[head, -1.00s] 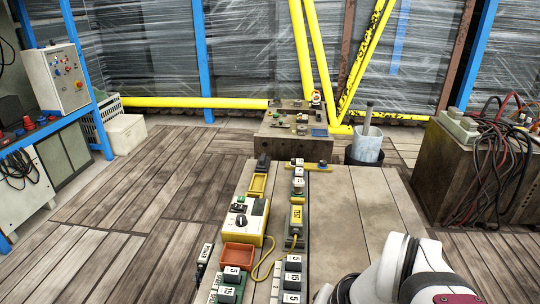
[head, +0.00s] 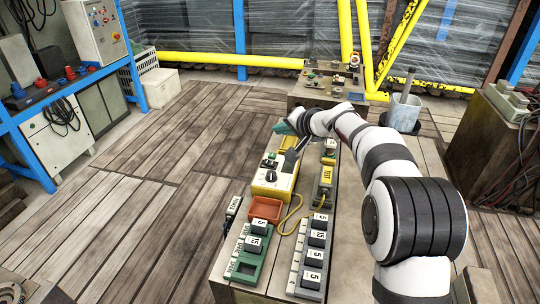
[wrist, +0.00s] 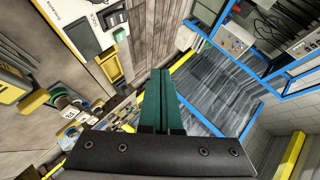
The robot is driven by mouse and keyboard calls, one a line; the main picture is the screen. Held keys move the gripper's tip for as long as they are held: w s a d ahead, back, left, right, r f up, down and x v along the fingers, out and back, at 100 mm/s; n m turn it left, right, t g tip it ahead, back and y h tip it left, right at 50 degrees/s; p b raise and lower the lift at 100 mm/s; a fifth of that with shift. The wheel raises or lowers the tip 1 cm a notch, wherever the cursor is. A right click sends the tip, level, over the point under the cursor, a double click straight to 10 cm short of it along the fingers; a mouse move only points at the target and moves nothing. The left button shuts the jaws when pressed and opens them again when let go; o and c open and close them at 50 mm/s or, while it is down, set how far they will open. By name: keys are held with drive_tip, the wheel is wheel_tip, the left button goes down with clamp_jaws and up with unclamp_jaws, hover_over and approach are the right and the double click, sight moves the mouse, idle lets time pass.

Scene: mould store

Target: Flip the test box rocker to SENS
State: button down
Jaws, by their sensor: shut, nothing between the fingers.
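The test box (head: 262,187), yellow with a white top, stands on the bench and carries a dark dial and a green button. Part of its white top shows at the upper left of the wrist view (wrist: 75,28), with dark fittings and printed labels.
A yellow device (head: 326,174) with a yellow cable lies right of the box. An orange tray (head: 265,208), a green rack (head: 240,266) and a grey rack (head: 296,270) with numbered blocks are nearer. A bucket (head: 404,112) stands behind the bench.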

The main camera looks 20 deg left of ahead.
sight(269, 165)
drive_tip(key=shift+w+f, duration=0.1)
drive_tip(key=shift+a+f, duration=0.45)
drive_tip(key=shift+f, duration=0.95)
drive_tip(key=shift+a+f, duration=0.5)
drive_tip(key=shift+f, duration=0.85)
drive_tip(key=shift+a+f, duration=0.45)
drive_tip(key=shift+f, duration=0.95)
drive_tip(key=shift+a+f, duration=0.1)
drive_tip(key=shift+f, duration=0.3)
drive_tip(key=shift+a+f, duration=0.1)
drive_tip(key=shift+f, duration=0.2)
drive_tip(key=shift+d+r, duration=0.2)
drive_tip(key=shift+r, duration=0.55)
